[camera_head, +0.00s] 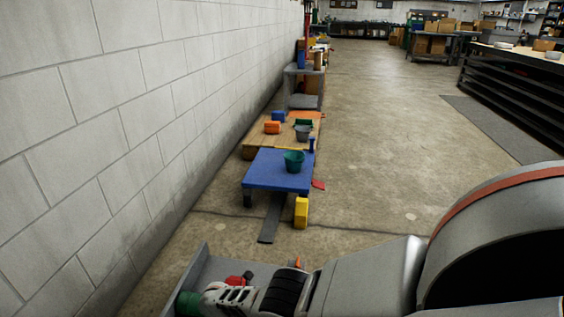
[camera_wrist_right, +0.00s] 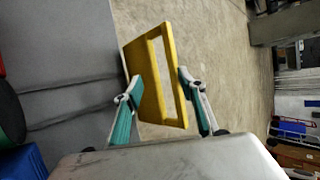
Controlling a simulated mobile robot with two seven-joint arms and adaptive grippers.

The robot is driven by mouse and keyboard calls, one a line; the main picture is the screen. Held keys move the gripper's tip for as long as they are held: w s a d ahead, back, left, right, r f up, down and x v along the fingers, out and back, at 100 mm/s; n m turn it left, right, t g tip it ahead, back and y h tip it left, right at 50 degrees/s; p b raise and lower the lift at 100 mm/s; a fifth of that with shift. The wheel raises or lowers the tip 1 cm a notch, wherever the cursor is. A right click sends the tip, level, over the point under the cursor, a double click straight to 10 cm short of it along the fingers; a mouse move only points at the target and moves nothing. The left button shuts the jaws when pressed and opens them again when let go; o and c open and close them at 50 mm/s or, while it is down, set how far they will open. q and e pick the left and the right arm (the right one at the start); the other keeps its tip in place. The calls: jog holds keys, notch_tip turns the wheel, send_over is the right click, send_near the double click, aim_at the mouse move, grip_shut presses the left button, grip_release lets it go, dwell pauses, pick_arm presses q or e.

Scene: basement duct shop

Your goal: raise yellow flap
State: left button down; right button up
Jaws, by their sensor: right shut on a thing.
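The yellow flap (camera_wrist_right: 147,50) is a flat yellow frame with a long slot-like opening. It stands tilted in the middle of the right wrist view. My right gripper (camera_wrist_right: 160,80) is shut on it, with one teal-and-grey finger on each side. In the head view my right arm crosses the bottom of the picture and I cannot make out the held flap there. My left gripper is in neither view.
A grey surface (camera_wrist_right: 65,50) lies left of the flap. In the head view, a blue table (camera_head: 265,170) carries a green bucket (camera_head: 294,162), and a yellow block (camera_head: 301,212) stands by it. A block wall (camera_head: 100,110) runs along the left; the concrete floor right of the tables is open.

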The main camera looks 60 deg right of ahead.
jog(key=v, duration=1.2)
dwell(0.4)
